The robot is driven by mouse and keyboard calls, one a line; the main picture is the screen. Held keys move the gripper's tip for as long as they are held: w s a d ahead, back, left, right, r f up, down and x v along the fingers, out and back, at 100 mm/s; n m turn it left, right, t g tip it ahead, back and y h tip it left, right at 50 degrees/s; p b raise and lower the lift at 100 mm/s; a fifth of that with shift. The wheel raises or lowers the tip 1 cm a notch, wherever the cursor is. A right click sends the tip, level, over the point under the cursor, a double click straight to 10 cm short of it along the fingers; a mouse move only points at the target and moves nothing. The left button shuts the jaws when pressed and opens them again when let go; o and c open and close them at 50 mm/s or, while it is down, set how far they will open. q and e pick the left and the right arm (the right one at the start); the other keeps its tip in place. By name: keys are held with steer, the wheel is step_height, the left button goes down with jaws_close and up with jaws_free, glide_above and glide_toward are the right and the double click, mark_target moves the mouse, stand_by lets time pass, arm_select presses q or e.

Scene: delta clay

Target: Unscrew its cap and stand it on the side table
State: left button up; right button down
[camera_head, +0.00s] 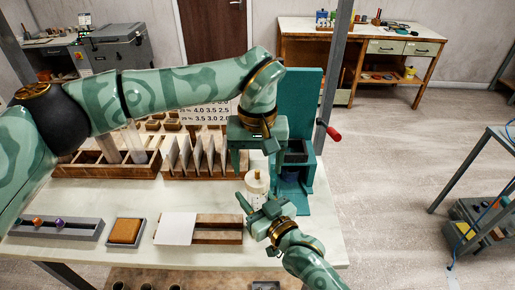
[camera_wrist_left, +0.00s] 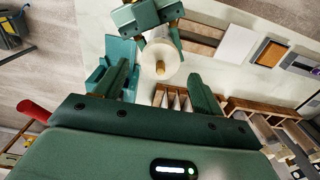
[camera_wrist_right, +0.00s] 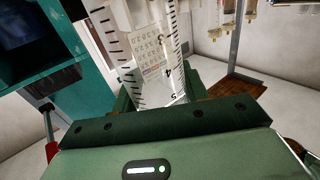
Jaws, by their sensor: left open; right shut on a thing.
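A clear graduated cylinder fills the right wrist view (camera_wrist_right: 155,55), with black marks and numbers on its wall. Its pale round top with a brass knob shows in the head view (camera_head: 257,183) and in the left wrist view (camera_wrist_left: 160,64). My right gripper (camera_head: 264,212) is shut on the cylinder's body and holds it upright near the bench's right side. My left gripper (camera_head: 255,168) is open, pointing down just above the top. Its fingers stand apart on either side of the knob in the left wrist view, not visibly touching it. The cylinder's lower part is hidden.
A teal press-like stand (camera_head: 307,170) with a red-handled lever is close at the right. Wooden racks (camera_head: 100,170) and upright cards line the back of the bench. A white card (camera_head: 176,229) lies in front. A table (camera_head: 500,135) stands at the right edge, across open floor.

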mark_target(258, 170)
arm_select(q)
steer(key=shift+f, duration=2)
steer(key=shift+c, duration=0.3)
